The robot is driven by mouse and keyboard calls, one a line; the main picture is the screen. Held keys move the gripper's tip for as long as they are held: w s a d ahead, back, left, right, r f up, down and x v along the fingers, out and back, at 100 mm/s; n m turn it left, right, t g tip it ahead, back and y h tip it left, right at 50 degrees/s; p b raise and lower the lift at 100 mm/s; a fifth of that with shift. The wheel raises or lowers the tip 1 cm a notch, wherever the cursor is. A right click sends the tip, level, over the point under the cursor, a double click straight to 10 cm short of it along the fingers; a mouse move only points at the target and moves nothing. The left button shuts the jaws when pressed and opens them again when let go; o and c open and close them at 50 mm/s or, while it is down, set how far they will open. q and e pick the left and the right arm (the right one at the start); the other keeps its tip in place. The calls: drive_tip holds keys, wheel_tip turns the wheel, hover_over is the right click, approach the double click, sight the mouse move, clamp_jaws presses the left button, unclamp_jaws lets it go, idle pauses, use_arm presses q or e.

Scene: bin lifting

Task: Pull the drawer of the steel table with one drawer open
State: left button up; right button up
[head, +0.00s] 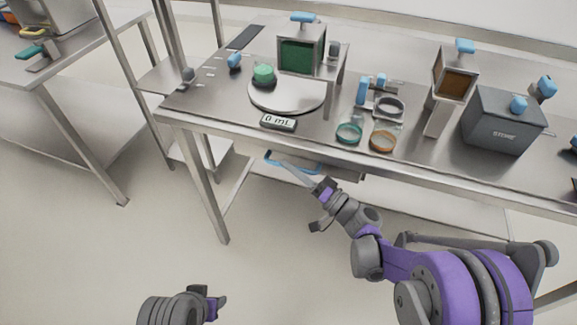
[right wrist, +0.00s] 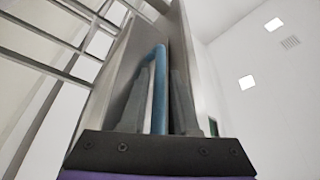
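The steel table (head: 215,95) runs across the head view. Its drawer (head: 345,174) sits under the front edge, largely hidden by the tabletop and my arm; I cannot tell whether it stands out at all. Its blue bar handle (head: 290,157) shows below the edge. My right gripper (head: 298,174) reaches up to the handle. In the right wrist view the blue handle (right wrist: 159,90) lies between the two fingers, with a narrow light gap beside it, so the gripper looks open around it. My left gripper (head: 218,303) is low in the head view, away from the table; its fingers are unclear.
On the tabletop are a round plate (head: 285,95), a "0 mL" display (head: 278,122), small glass dishes (head: 384,138), a brown-filled container (head: 453,78) and a grey box (head: 502,122). Another steel table (head: 70,60) stands at the left. Floor in front is clear.

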drive_tip(key=shift+w+a+r, duration=0.15)
drive_tip(key=shift+w+a, duration=0.2)
drive_tip(key=shift+a, duration=0.1)
clamp_jaws()
idle(1.2)
